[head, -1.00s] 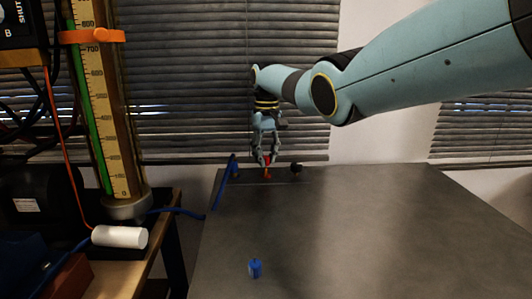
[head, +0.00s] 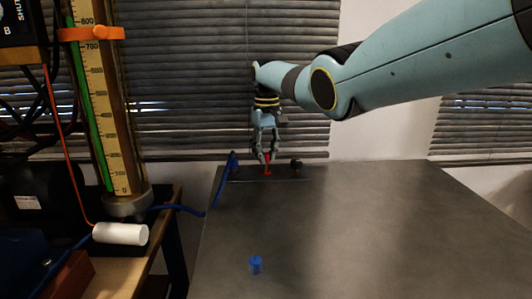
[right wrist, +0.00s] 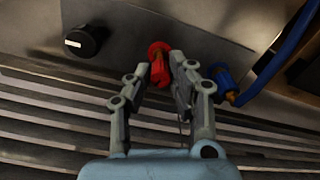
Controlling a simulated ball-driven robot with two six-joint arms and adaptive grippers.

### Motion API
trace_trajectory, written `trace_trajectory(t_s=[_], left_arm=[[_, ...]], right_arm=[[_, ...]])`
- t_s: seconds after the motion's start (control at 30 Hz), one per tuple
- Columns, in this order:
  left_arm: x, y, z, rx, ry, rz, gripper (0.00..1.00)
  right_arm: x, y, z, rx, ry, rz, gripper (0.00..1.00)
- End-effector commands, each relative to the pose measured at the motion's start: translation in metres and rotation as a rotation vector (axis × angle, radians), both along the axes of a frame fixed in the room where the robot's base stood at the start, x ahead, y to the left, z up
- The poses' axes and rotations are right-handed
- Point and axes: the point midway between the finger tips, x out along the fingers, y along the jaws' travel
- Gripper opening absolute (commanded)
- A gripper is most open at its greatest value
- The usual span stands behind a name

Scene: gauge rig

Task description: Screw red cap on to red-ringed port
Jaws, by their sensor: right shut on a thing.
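The red cap (right wrist: 158,74) is between the two fingers of my right gripper (right wrist: 157,80) in the right wrist view. The gripper is shut on it. The red-ringed port (right wrist: 158,48) lies directly at the cap's far end; the cap appears to meet it, but I cannot tell how far it is seated. In the head view my right gripper (head: 266,158) points down at the back of the table, with the red cap mostly hidden between its fingers and the red port (head: 267,173) just below. My left gripper is not in view.
A black knob (head: 296,163) sits right of the port. A blue fitting (right wrist: 225,78) with a blue hose (right wrist: 276,60) is beside it on the other side. A blue cap (head: 256,265) stands on the grey table (head: 370,235). A gauge column (head: 105,110) and white cylinder (head: 120,234) are at left.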

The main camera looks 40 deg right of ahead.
Motion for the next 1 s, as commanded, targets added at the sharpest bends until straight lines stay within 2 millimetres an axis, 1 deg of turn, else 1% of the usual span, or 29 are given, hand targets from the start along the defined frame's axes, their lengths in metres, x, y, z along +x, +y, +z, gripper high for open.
trace_trajectory(t_s=[0.23, 0.57, 1.0], left_arm=[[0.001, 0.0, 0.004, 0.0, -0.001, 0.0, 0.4], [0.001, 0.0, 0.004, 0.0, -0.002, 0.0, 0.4], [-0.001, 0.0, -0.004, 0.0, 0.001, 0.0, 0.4]], right_arm=[[-0.001, 0.0, 0.001, 0.0, 0.001, 0.0, 0.05], [0.0, 0.0, -0.001, 0.0, 0.001, 0.0, 0.05], [0.0, 0.0, -0.013, 0.0, 0.0, 0.0, 0.05]])
